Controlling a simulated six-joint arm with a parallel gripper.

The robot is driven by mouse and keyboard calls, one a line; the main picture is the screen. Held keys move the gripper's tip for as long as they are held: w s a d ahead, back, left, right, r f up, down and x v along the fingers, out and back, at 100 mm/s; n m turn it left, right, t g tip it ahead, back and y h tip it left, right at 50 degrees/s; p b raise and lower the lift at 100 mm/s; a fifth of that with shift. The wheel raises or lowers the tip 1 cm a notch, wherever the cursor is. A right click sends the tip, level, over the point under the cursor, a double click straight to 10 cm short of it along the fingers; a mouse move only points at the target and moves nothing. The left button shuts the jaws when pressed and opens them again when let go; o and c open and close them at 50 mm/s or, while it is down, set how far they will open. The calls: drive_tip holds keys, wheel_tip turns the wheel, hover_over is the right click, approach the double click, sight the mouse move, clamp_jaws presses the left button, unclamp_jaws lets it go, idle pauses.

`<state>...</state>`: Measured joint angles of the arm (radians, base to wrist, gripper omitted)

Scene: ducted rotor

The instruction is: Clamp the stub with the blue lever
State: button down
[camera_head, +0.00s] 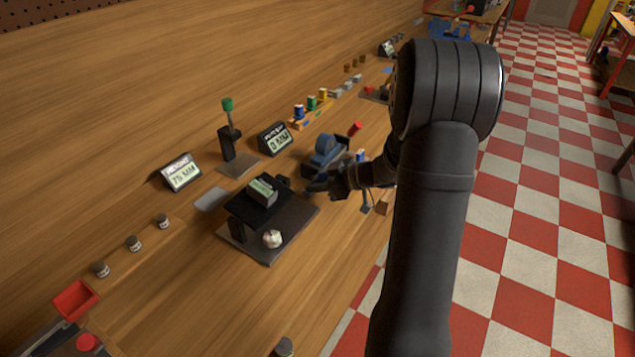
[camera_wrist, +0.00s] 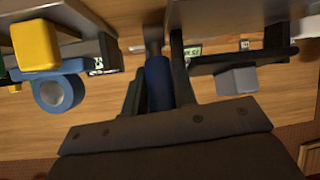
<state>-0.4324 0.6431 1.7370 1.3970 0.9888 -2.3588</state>
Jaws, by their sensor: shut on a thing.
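My gripper (camera_head: 322,186) reaches in from the right, low over the bench beside a black fixture (camera_head: 290,215). In the wrist view its two dark fingers (camera_wrist: 158,85) are shut on a blue cylindrical handle, the blue lever (camera_wrist: 159,82). A dark shaft (camera_wrist: 153,42) continues beyond the handle. In the head view my gripper and arm hide the lever. The fixture bears a grey block with a pale green face (camera_head: 262,190) and a white knob (camera_head: 272,238). I cannot tell which part is the stub, or whether it is clamped.
Further left are a green-topped lever (camera_head: 228,105), a height display (camera_head: 181,172) and another display (camera_head: 275,139).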

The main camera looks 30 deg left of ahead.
drive_tip(key=c, duration=1.2)
unclamp_jaws()
drive_tip(key=shift+o, duration=0.2)
drive_tip(key=v, duration=1.7)
drive_tip(key=shift+d, duration=0.2)
drive_tip(key=shift+w+r, duration=0.1)
drive_tip(key=x, duration=1.7)
drive_tip(key=shift+a, duration=0.2)
